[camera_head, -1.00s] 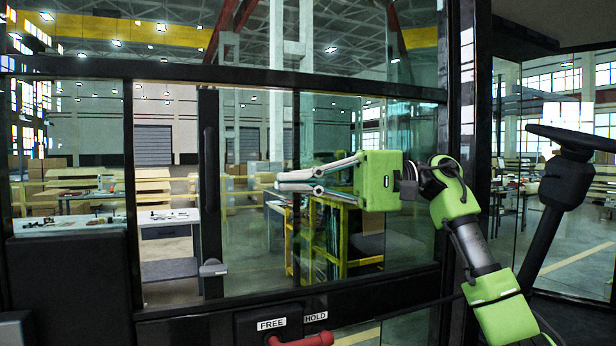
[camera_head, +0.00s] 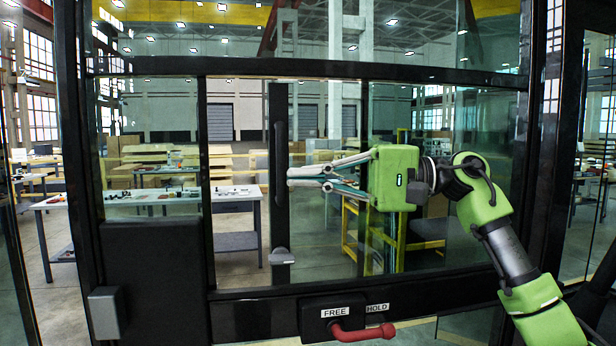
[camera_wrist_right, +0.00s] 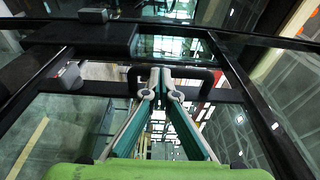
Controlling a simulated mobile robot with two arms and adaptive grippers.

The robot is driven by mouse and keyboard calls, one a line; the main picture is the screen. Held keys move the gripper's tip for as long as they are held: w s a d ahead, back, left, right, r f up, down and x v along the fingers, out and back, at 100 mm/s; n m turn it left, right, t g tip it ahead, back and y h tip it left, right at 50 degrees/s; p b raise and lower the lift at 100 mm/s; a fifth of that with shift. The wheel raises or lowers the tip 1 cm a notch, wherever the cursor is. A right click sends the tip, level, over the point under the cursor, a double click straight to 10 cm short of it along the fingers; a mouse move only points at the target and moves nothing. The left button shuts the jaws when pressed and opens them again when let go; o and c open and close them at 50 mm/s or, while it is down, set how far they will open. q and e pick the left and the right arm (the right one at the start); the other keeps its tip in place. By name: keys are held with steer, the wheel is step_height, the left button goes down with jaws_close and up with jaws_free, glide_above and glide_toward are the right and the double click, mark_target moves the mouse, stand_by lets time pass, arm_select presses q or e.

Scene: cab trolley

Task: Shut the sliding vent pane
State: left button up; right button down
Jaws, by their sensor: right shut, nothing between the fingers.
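The sliding vent pane has a dark upright edge frame (camera_head: 279,215) with a black bar handle (camera_head: 281,145) and a grey latch (camera_head: 281,257) low down. An open gap shows between this edge and the window post to its left. My right gripper (camera_head: 290,178) is shut and empty, its fingertips pointing left at the pane's edge. In the wrist view the fingertips (camera_wrist_right: 161,90) are close to the black handle (camera_wrist_right: 192,73); I cannot tell whether they touch. A red lever (camera_head: 362,333) sits below, under labels FREE and HOLD. My left gripper is not in view.
The left window post (camera_head: 207,190) bounds the gap. A black panel (camera_head: 155,275) with a grey block (camera_head: 105,312) stands left of it. Tables and a yellow rack (camera_head: 430,232) are outside, beyond the glass.

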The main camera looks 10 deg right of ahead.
steer(key=s+b+x, duration=0.1)
steer(key=s+x, duration=0.1)
steer(key=x, duration=1)
steer(key=shift+s+a+b, duration=0.25)
steer(key=shift+a+b, duration=0.05)
steer(key=shift+a, duration=0.1)
